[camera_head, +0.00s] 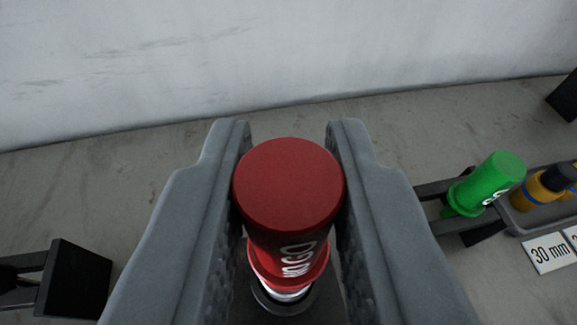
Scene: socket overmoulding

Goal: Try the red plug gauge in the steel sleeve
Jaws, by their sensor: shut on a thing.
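The red plug gauge (288,185) stands between the two grey fingers of my gripper (289,160), which are shut on its handle. I look down on its round red top. White lettering and a wider red collar show lower on its side. Below the collar there is a bright metal part, with a dark round rim (274,302) around it. I cannot tell whether this metal is the gauge's own end or the steel sleeve, nor how deep the gauge sits. The fingers hide much of this area.
A green gauge (488,183) sits tilted in view in a dark holder at the right. Beside it a grey tray (522,222) holds a yellow-and-black piece (541,190). A "30 mm" label (549,253) lies in front. A black block (75,281) is at lower left. A pale wall stands behind.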

